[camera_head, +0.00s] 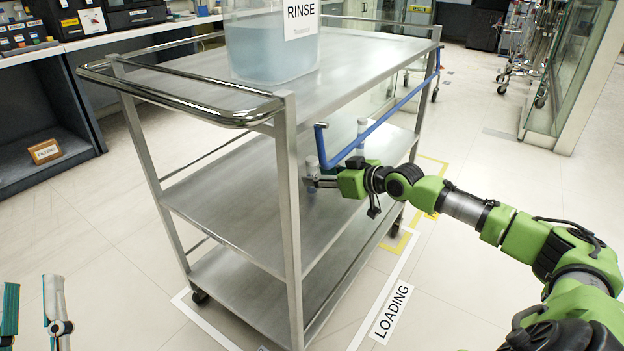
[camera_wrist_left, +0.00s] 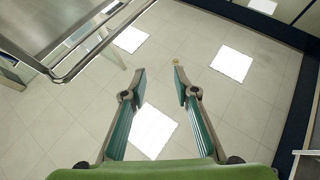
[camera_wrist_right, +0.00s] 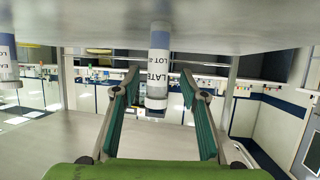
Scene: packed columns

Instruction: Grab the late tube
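The late tube (camera_wrist_right: 158,62), with a white label reading LATE LOT and a grey end, shows in the right wrist view between and just beyond the finger tips. In the head view, a tube (camera_head: 312,167) stands on the cart's middle shelf at my right gripper (camera_head: 317,182), its lower part partly hidden. My right gripper (camera_wrist_right: 158,86) is open, with a gap visible on both sides of the tube. My left gripper (camera_head: 32,286) is open and empty over the floor at lower left; it also shows in the left wrist view (camera_wrist_left: 157,80).
A second labelled tube (camera_wrist_right: 8,60) is to the left in the right wrist view; another tube (camera_head: 361,130) stands farther along the shelf in the head view. A blue rail (camera_head: 385,115) runs along the cart (camera_head: 235,190). A RINSE container (camera_head: 270,48) stands on top.

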